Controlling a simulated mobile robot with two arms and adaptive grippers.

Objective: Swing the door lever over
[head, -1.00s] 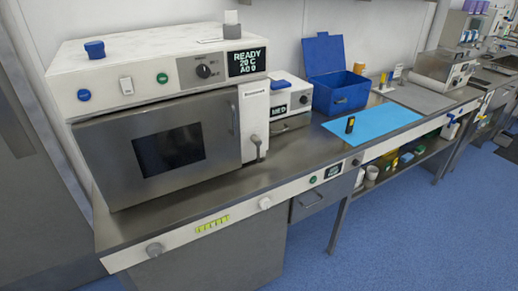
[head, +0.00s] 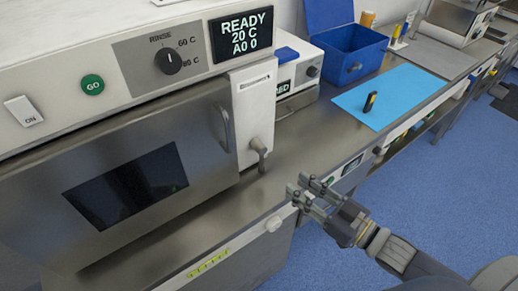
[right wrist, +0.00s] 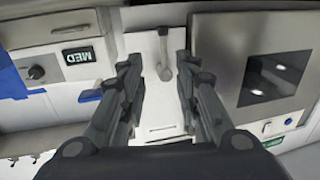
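The door lever (head: 260,153) is a grey metal handle on the white panel (head: 252,112) at the right of the machine's door. It hangs downward in the head view. My right gripper (head: 296,191) is open and empty, to the right of and below the lever, apart from it. In the right wrist view the lever (right wrist: 164,62) shows between and beyond the open fingers of the right gripper (right wrist: 158,75). The machine's door (head: 120,185) looks shut and has a dark window. My left gripper is not in view.
The display (head: 241,32) reads READY, 20 C, A0 0. A small white device (head: 300,70) and a blue box (head: 345,52) stand to the right. A blue mat (head: 392,93) carries a dark, yellow-marked item (head: 370,101). The counter before the lever is clear.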

